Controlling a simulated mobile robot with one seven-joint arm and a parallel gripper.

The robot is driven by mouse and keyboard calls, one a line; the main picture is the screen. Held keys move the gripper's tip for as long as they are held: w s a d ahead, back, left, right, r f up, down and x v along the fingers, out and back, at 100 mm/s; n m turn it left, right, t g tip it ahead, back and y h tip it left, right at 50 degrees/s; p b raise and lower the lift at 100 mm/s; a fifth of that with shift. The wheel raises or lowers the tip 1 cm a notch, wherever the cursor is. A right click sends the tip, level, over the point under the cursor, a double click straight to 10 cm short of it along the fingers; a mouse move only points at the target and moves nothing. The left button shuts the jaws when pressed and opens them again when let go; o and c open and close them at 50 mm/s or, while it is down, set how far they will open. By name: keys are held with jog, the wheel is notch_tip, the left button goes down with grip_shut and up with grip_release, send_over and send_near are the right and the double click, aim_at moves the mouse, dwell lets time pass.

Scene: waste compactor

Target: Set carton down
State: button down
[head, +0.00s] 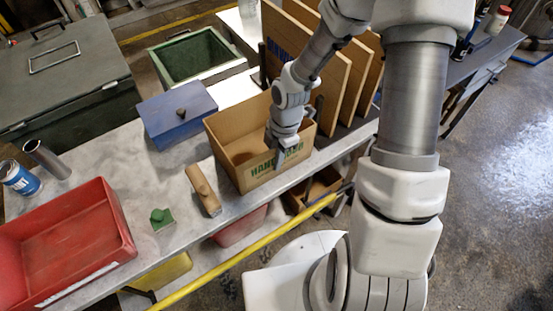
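The carton (228,135) is an open brown cardboard box with green print on its front wall. It is upright at the grey bench (150,195), near the bench's front edge; whether its base touches the top or hangs slightly above it I cannot tell. My gripper (276,157) points down at the carton's front wall, right of its middle. One dark finger shows outside the wall, over the print. The gripper appears shut on that wall; the inner finger is hidden.
A blue lidded box (177,114) stands left of the carton, and brown panels (310,62) stand behind it. A wooden-handled brush (203,189), a green-knobbed block (161,219) and a red tray (75,245) lie to the left. A yellow rail (245,250) runs along the front.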

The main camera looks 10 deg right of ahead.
jog(key=shift+f, duration=0.1)
jog(key=c, duration=1.5)
grip_release()
jog(key=o, duration=0.5)
jog(key=shift+c, duration=0.2)
jog(key=r, duration=0.4)
jog(key=d+r+p, duration=0.1)
jog(key=r, duration=0.3)
jog(key=r+p, duration=0.1)
jog(key=r, duration=0.3)
jog(key=shift+w+d+r, duration=0.1)
jog(key=shift+w+d, duration=0.25)
